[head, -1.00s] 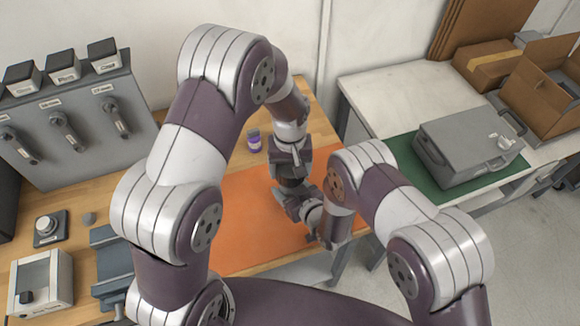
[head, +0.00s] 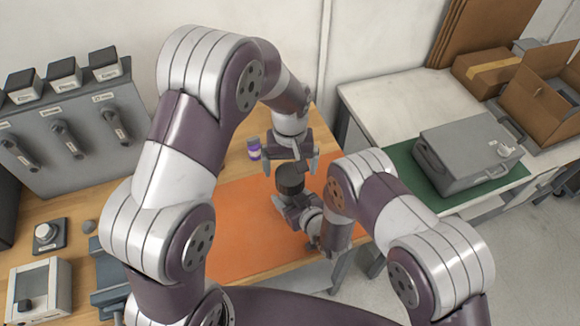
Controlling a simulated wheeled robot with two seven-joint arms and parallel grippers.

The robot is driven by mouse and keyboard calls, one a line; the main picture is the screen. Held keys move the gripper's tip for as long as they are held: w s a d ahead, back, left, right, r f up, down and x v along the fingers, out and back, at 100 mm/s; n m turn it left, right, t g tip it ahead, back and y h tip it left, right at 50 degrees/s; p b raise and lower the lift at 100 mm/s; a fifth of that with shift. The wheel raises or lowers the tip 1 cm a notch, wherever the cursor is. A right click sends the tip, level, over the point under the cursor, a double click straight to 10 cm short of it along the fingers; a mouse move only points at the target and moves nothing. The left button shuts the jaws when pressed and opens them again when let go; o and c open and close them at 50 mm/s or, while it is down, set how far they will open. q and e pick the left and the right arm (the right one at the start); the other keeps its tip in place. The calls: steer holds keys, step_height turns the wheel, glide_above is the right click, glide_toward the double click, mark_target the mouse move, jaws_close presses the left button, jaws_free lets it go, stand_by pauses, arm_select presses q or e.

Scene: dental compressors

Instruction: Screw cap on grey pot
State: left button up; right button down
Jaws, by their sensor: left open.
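The grey pot (head: 291,187) is a dark, short cylinder standing upright over the orange mat. Its top (head: 289,172) is dark and round; I cannot clearly tell a separate cap from the pot at this size. My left gripper (head: 291,165) points down just above the pot, its two fingers spread wide on either side and apart from it, with nothing between them. My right gripper (head: 288,198) comes in low from the right and is closed around the lower part of the pot; its far finger is partly hidden.
The orange mat (head: 235,235) lies on the wooden bench. A small purple-and-white container (head: 254,148) stands behind it. A grey panel with levers (head: 70,135) is at left. A grey case (head: 465,155) rests on a green mat at right. My arms cover much of the bench.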

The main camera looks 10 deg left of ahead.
mark_target(290, 174)
arm_select(q)
steer(key=shift+r, duration=0.1)
steer(key=shift+c, duration=0.3)
step_height(290, 174, up, 3)
steer(key=n, duration=0.3)
steer(key=shift+r, duration=0.2)
steer(key=shift+f, duration=4.05)
